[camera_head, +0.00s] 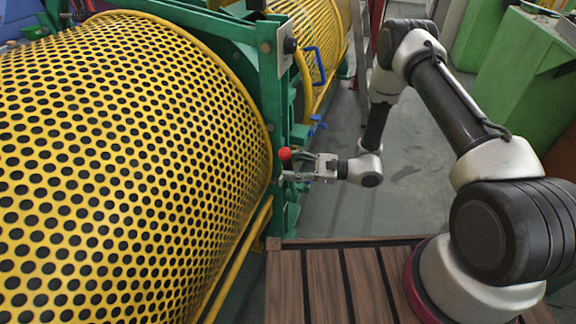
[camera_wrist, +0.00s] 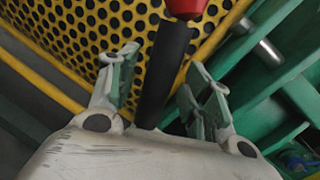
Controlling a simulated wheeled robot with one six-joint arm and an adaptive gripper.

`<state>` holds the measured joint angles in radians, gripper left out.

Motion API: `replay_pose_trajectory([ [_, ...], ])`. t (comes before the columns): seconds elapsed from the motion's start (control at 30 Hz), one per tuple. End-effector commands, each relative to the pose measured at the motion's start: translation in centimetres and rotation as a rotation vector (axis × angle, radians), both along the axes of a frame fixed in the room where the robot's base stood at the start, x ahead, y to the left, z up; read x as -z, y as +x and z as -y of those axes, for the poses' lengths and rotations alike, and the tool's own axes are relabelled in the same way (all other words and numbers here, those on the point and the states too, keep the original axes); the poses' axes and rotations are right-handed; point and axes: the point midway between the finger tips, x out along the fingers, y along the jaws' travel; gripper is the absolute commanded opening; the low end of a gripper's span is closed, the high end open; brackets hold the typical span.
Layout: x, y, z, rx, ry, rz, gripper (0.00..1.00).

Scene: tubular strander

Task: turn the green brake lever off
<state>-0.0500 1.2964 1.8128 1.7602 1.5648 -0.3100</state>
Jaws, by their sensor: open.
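The brake lever shows as a red knob (camera_head: 285,154) beside the green machine frame (camera_head: 268,75). In the wrist view its black shaft (camera_wrist: 165,65) rises to the red knob (camera_wrist: 186,7), which the top edge cuts off. No green part of the lever itself can be made out. My gripper (camera_head: 295,165) is at the lever with its fingers spread. In the wrist view the open gripper (camera_wrist: 162,72) has one finger on each side of the shaft, and gaps show between shaft and fingers. The foot of the shaft is hidden behind the gripper body.
A perforated yellow guard (camera_head: 130,150) fills the left, close to the fingers. A second yellow guard (camera_head: 312,35) with a blue handle (camera_head: 314,64) stands behind. Grey floor (camera_head: 420,205) lies open below my arm. A slatted wooden platform (camera_head: 335,285) is in front.

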Motion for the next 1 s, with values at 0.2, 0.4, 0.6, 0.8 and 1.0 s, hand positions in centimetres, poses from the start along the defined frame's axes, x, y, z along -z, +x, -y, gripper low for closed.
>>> replay_pose_trajectory([
  [0.2, -0.01, 0.17, -1.28, 0.000, 0.000, 0.000, 0.49],
  [0.4, 0.00, 0.19, -1.28, 0.000, 0.000, 0.000, 0.49],
  [0.6, 0.00, 0.19, -1.26, 0.000, 0.000, 0.000, 0.13],
  [0.8, 0.00, 0.18, -1.25, 0.000, 0.000, 0.000, 0.00],
  [1.0, -0.25, 0.87, -1.00, 0.001, 0.009, -0.021, 0.00],
])
